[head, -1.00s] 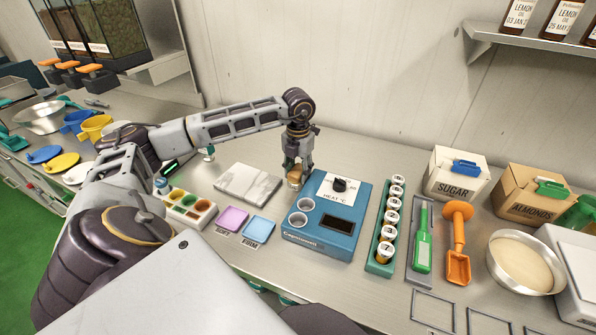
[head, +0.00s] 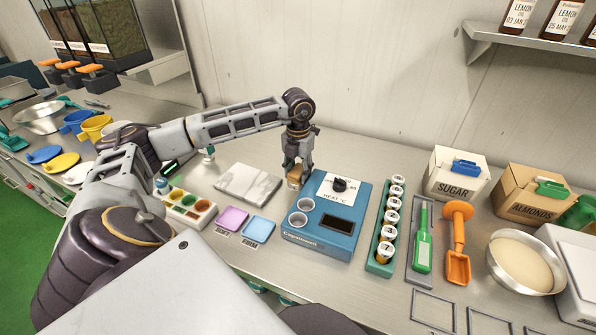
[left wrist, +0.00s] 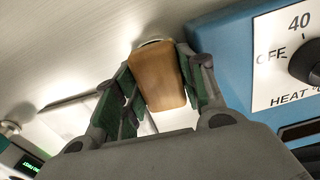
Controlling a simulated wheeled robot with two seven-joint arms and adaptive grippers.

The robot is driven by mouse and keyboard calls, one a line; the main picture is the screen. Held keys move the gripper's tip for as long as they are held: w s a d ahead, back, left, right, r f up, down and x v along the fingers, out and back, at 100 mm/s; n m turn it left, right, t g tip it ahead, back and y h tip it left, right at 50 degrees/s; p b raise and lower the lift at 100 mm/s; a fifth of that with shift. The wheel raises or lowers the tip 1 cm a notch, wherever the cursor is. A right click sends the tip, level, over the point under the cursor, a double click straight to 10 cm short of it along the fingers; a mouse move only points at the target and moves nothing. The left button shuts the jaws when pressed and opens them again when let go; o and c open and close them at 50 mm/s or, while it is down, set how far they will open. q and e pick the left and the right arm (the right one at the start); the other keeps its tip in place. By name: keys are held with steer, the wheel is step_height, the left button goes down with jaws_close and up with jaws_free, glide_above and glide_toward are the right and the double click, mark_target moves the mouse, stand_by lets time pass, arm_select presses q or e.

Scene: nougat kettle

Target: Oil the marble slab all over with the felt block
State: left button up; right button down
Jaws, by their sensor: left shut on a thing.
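The white, grey-veined marble slab (head: 246,182) lies flat on the steel bench, left of the blue heater. It shows partly in the left wrist view (left wrist: 72,122), behind my fingers. My left gripper (head: 297,166) points down between the slab and the heater, to the right of the slab. It is shut on the felt block (head: 295,178), whose tan, wood-coloured body shows clearly between the green-padded fingers in the left wrist view (left wrist: 157,78). A pale layer shows at the block's far end. I cannot tell whether the block touches the bench. My right gripper is not in view.
The blue heater (head: 349,228) with a dial stands close on the right of my left gripper. Purple (head: 232,219) and blue (head: 258,228) pads and a paint-like tray (head: 187,209) lie in front of the slab. A vial rack (head: 383,238) stands farther right.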

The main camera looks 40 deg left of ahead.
mark_target(298, 170)
arm_select(q)
steer(key=shift+s+f, duration=0.1)
steer(key=shift+r+p, duration=2.2)
steer(key=shift+r, duration=1.35)
